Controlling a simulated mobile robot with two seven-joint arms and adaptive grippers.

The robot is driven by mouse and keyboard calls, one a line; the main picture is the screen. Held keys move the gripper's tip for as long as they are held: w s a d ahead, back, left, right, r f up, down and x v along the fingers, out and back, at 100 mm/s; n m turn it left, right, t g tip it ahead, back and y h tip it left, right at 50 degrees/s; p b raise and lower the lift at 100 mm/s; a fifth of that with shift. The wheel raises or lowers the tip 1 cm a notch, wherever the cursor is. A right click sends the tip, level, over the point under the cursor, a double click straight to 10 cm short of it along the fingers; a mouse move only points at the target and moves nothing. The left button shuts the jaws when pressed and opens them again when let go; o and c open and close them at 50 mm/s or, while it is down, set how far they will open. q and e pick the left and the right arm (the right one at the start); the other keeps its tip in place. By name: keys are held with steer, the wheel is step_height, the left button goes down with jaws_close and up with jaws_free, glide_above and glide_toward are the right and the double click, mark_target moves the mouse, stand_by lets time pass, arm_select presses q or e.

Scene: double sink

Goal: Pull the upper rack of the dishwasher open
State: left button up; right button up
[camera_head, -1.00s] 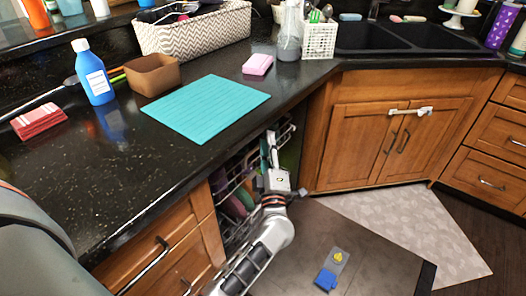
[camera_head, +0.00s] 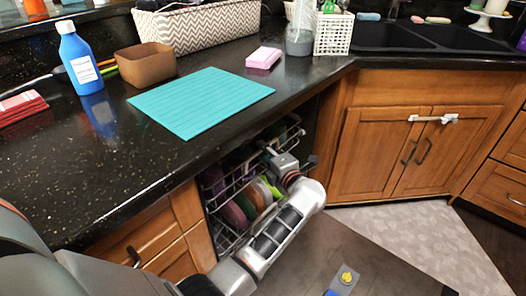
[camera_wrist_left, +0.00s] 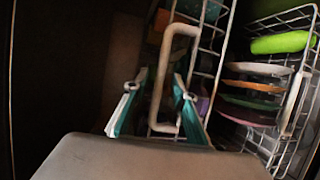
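The upper rack (camera_head: 222,212) of the dishwasher is a wire basket under the counter, holding several plates. It also shows in the left wrist view (camera_wrist_left: 288,138). A pale loop-shaped handle (camera_wrist_left: 176,32) stands at the front of the rack in the left wrist view. My left gripper (camera_head: 272,152) is at the rack's front, partly hidden by my own arm. In the left wrist view, its two fingers (camera_wrist_left: 155,105) are apart, with one side bar of the handle between them. I cannot tell whether they touch it. My right gripper is not in view.
The lowered dishwasher door (camera_head: 375,250) lies flat before the rack, with a blue item (camera_head: 343,281) on it. The dark counter edge is above the rack. Above it are a teal mat (camera_head: 200,100), brown box (camera_head: 146,66) and blue bottle (camera_head: 78,60). Wooden cabinets stand to the right.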

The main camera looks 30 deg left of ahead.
arm_select(q)
steer(key=shift+x, duration=0.9)
jaws_close()
